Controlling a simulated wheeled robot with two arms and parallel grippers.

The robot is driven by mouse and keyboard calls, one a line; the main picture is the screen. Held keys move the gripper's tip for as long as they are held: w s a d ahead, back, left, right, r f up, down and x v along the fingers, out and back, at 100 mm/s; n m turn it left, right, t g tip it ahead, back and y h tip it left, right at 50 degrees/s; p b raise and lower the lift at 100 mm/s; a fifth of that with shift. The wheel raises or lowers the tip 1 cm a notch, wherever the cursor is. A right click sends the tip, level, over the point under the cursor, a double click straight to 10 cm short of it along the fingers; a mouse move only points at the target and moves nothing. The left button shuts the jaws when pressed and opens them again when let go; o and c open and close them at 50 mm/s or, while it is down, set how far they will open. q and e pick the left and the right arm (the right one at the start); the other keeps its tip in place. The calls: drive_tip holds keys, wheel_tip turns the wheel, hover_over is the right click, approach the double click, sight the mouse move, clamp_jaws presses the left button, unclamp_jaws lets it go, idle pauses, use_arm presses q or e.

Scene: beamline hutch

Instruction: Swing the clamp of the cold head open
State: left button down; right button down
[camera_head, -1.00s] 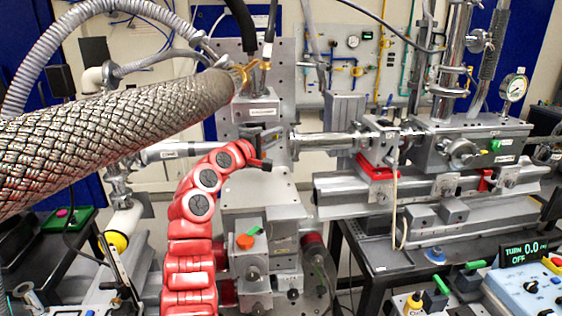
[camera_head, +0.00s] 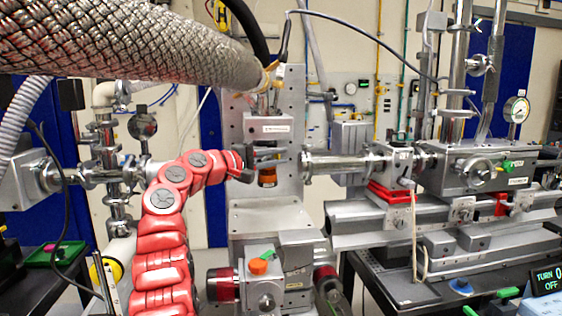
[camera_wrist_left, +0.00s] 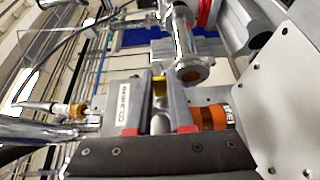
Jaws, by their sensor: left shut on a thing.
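The cold head (camera_head: 285,130) is a grey labelled block on an upright perforated plate, with an orange and dark ringed part (camera_head: 267,178) under it. My left gripper (camera_head: 268,158), on the red arm, is just below the block. In the left wrist view my left gripper (camera_wrist_left: 160,98) has its two grey fingers close around a small part with a yellow tip (camera_wrist_left: 160,88), which I take for the clamp's handle. The fingers hide most of it, so the clamp's angle cannot be told. The orange ring (camera_wrist_left: 212,118) is right of the fingers. My right gripper is not in view.
A thick braided hose (camera_head: 150,45) crosses above my left arm to the cold head. A metal beam pipe (camera_head: 335,164) runs right from the plate to a rail-mounted instrument (camera_head: 475,165). A stage with an orange knob (camera_head: 259,266) stands below.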

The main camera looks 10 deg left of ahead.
use_arm(q)
drive_tip(key=shift+a, duration=0.1)
drive_tip(key=c, duration=0.8)
unclamp_jaws()
drive_tip(key=shift+w, duration=0.1)
drive_tip(key=shift+s+a+f, duration=0.1)
drive_tip(key=shift+s+a, duration=0.15)
drive_tip(key=shift+s, duration=0.1)
drive_tip(key=b+v, duration=0.4)
drive_tip(key=v, duration=1.2)
drive_tip(key=shift+s, duration=0.3)
drive_tip(key=shift+a, duration=0.15)
